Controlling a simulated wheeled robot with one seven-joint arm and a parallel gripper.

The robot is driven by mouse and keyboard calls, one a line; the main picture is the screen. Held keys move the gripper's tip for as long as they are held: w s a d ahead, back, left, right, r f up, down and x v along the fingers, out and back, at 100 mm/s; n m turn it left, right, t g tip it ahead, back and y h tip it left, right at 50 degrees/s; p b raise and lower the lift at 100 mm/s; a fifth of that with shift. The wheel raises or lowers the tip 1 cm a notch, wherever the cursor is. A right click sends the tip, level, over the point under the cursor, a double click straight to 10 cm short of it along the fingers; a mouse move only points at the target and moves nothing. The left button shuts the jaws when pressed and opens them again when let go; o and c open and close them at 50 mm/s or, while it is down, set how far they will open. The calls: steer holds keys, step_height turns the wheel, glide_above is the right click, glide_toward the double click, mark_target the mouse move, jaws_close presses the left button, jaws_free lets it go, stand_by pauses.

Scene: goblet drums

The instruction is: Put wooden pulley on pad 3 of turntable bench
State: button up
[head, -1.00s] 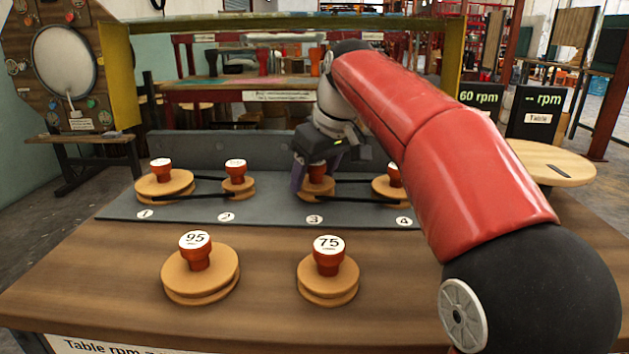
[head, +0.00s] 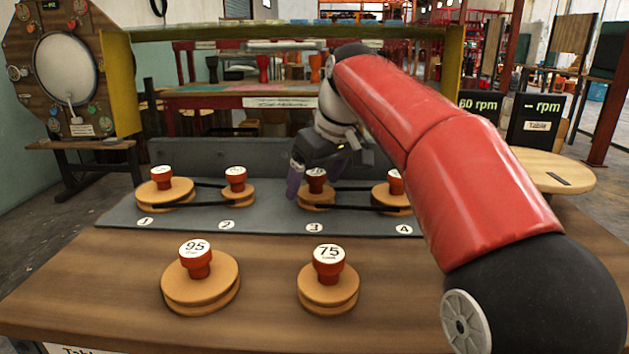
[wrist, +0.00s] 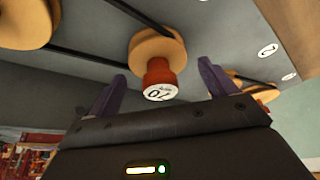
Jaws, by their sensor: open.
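A wooden pulley (head: 316,200) with a red knob sits flat behind the number 3 label (head: 314,228) on the grey plate of the turntable bench. In the wrist view this pulley (wrist: 157,47) lies just beyond the fingertips, its white-topped knob between them in the picture. My gripper (wrist: 162,74) is open, with its purple fingers apart and nothing held. In the head view my gripper (head: 304,184) is right at the knob, slightly up and behind it; one finger is largely hidden. Two loose pulleys stand on the wooden front, marked 95 (head: 200,280) and 75 (head: 328,287).
Pulleys stand at pad 1 (head: 164,191), pad 2 (head: 235,188) and pad 4 (head: 391,201). Dark belts join 1 with 2 and 3 with 4. A round wooden table (head: 540,169) is at right. A yellow frame (head: 120,85) spans behind. The wooden front has free room.

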steer(key=p+v, duration=0.3)
steer(key=v, duration=0.8)
steer(key=shift+s, duration=0.15)
